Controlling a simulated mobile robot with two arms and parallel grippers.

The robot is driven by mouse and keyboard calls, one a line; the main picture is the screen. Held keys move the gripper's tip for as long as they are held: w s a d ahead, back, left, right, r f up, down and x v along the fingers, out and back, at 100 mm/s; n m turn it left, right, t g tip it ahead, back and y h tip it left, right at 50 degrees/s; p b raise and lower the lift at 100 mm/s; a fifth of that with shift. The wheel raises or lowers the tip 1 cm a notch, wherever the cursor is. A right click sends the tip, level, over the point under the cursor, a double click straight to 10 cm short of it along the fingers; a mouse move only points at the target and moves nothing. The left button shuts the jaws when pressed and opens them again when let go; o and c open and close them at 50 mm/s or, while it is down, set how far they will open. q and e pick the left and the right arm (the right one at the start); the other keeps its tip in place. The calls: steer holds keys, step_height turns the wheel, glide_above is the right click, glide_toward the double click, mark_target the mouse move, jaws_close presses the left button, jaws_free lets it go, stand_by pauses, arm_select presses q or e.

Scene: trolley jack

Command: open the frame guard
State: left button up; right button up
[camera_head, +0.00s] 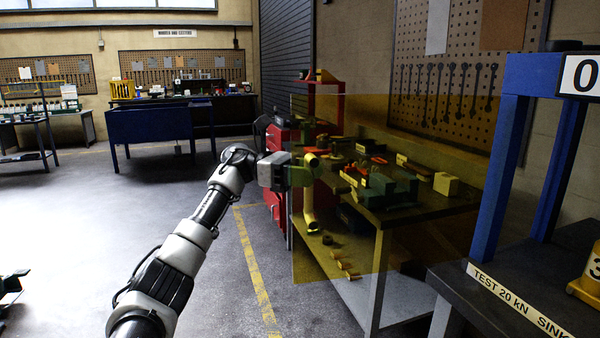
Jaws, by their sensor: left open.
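The frame guard (345,270) is a see-through amber panel. It stands to the left of the blue press frame (503,150), and a workbench shows through it. A yellow upright handle (309,205) is at its left edge. My left gripper (304,173) is at the upper part of this handle, with its jaws open. Part of the fingers overlaps the handle and panel in the picture, and I cannot tell whether they touch it. My right gripper is not in view.
Behind the guard are a workbench (425,215) with tools and parts and a red cabinet (277,205). A dark table (455,275) carries the blue frame and a yellow block at the right. The floor (100,235) at left is mostly clear.

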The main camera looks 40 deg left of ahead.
arm_select(q)
steer(key=v, duration=1)
steer(key=shift+a, duration=0.25)
